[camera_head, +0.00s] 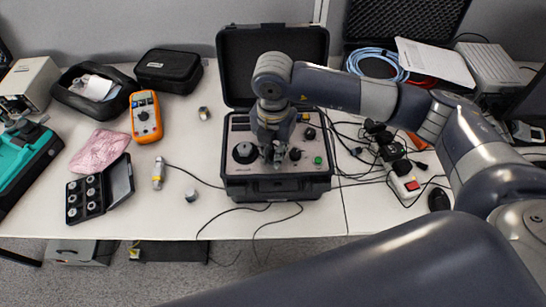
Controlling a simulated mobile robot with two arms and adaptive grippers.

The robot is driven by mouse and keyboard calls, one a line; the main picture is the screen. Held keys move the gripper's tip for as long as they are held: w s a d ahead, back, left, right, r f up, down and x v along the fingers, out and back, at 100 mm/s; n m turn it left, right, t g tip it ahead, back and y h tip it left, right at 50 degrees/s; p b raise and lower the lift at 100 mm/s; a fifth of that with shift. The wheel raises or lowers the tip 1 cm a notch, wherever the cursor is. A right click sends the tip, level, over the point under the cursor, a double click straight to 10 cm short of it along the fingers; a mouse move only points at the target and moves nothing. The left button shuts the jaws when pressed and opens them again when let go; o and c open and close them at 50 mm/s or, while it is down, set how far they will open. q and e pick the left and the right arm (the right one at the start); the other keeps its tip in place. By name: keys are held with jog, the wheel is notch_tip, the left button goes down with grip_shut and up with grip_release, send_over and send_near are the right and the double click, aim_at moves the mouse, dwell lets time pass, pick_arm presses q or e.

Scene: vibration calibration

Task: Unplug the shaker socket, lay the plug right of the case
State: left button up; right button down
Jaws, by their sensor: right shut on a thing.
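The black case (277,188) stands open in the middle of the table, with its lid raised at the back. Its panel carries a large black knob (245,152), a green button (317,160) and smaller fittings. My right gripper (277,162) points down over the middle of the panel and is shut on what looks like the shaker plug. The plug and its socket are mostly hidden by the fingers, so I cannot tell whether the plug is seated or clear. My left gripper is not in view.
Right of the case lie tangled black cables and a power strip (404,183). A thin cable runs from a small metal cylinder (158,173) to the case. An orange meter (146,117) and a box of weights (90,196) lie left. Table is bare at front.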

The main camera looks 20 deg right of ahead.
jog(key=shift+n+b, duration=0.95)
jog(key=shift+n, duration=0.65)
jog(key=shift+n+b, duration=1.95)
jog(key=shift+n, duration=0.65)
jog(key=shift+n+b, duration=0.95)
jog(key=shift+n, duration=0.45)
jog(key=shift+n+b, duration=1.6)
jog(key=shift+n, duration=0.2)
jog(key=shift+n, duration=0.3)
jog(key=shift+r, duration=0.2)
